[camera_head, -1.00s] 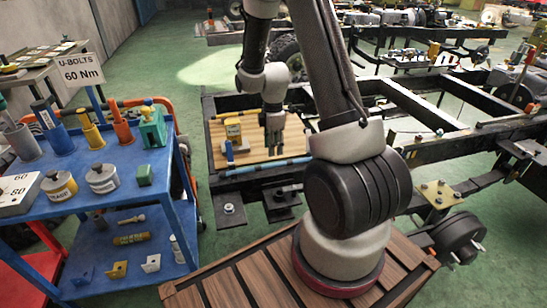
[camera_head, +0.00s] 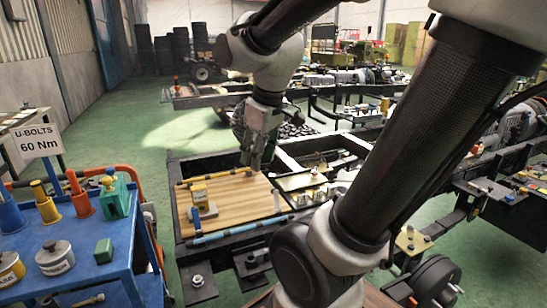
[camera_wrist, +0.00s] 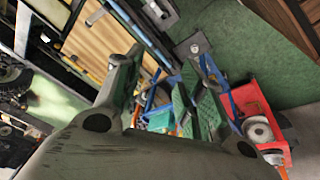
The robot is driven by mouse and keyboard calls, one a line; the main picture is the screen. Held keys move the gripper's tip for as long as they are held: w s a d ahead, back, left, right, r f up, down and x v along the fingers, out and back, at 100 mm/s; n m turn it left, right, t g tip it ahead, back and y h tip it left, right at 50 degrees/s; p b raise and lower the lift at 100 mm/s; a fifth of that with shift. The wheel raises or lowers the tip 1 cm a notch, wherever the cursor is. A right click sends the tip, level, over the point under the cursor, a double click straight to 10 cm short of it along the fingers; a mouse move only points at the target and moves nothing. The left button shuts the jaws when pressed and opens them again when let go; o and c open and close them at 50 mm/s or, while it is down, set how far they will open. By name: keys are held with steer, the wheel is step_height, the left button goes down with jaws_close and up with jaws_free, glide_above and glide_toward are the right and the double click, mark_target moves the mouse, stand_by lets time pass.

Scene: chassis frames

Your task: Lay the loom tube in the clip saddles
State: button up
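A long blue tube (camera_head: 235,232) lies along the front rail of the black chassis frame. A thin yellow-and-black tube (camera_head: 214,177) lies along the back edge of the wooden board (camera_head: 235,205). I cannot tell for certain which is the loom tube. The clip saddles are too small to make out. My gripper (camera_head: 256,165) points down over the back right part of the board, with nothing visible in it. In the wrist view the fingers (camera_wrist: 163,60) stand apart with empty space between them, and the board shows beyond.
A blue cart (camera_head: 100,270) with pots and tools stands at the left. Chassis rails and small parts lie right of the board. Green floor (camera_head: 130,125) is clear behind.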

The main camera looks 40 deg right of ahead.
steer(key=s+r+m+t, duration=0.1)
steer(key=s+m, duration=0.2)
steer(key=s, duration=0.3)
steer(key=shift+s+a+r, duration=0.35)
stand_by(0.8)
